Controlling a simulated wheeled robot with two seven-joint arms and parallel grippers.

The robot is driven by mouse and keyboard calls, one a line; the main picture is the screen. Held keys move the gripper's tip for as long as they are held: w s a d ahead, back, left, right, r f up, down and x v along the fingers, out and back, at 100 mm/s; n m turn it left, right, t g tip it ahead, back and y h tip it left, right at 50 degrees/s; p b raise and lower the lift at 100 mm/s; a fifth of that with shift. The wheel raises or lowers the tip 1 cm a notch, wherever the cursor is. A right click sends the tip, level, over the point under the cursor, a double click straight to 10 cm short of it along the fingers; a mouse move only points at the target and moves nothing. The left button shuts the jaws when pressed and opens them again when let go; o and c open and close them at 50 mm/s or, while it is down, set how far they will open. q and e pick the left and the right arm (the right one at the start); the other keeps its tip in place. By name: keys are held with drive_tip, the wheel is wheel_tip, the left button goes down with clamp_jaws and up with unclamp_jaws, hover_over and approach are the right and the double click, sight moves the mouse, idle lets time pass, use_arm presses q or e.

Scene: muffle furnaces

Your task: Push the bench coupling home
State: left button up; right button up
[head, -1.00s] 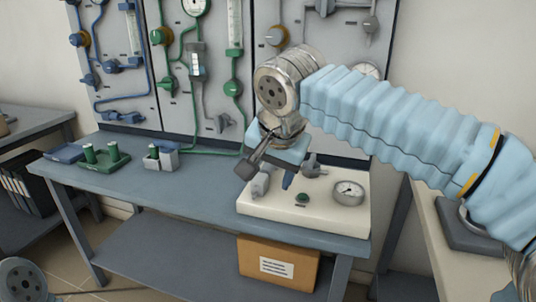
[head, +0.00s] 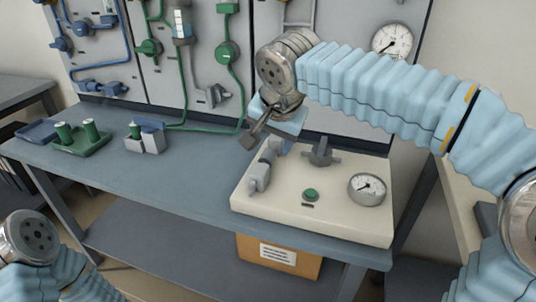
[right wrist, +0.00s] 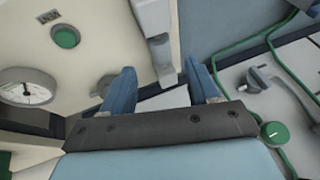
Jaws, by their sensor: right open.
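The bench coupling appears to be the grey fitting (head: 259,176) lying along the left side of a cream bench unit (head: 310,218). The same grey fitting (right wrist: 160,55) shows in the right wrist view, ahead of and between the fingers. My right gripper (right wrist: 163,88) is open, with nothing between its blue fingertips. In the head view the right gripper (head: 270,146) hangs over the rear left of the unit, just behind the fitting; its wrist partly hides the fingers. I cannot tell whether a finger touches the fitting. My left gripper is out of view.
The unit also bears a black-grey knob (head: 320,152), a green button (head: 311,195) and a gauge (head: 368,188). A green tray (head: 85,145) and a grey holder (head: 150,142) stand on the bench's left. Piped wall panels rise behind. Bench between holder and unit is clear.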

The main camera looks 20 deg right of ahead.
sight(268, 155)
drive_tip(key=x, duration=0.7)
drive_tip(key=shift+f, duration=0.15)
clamp_jaws()
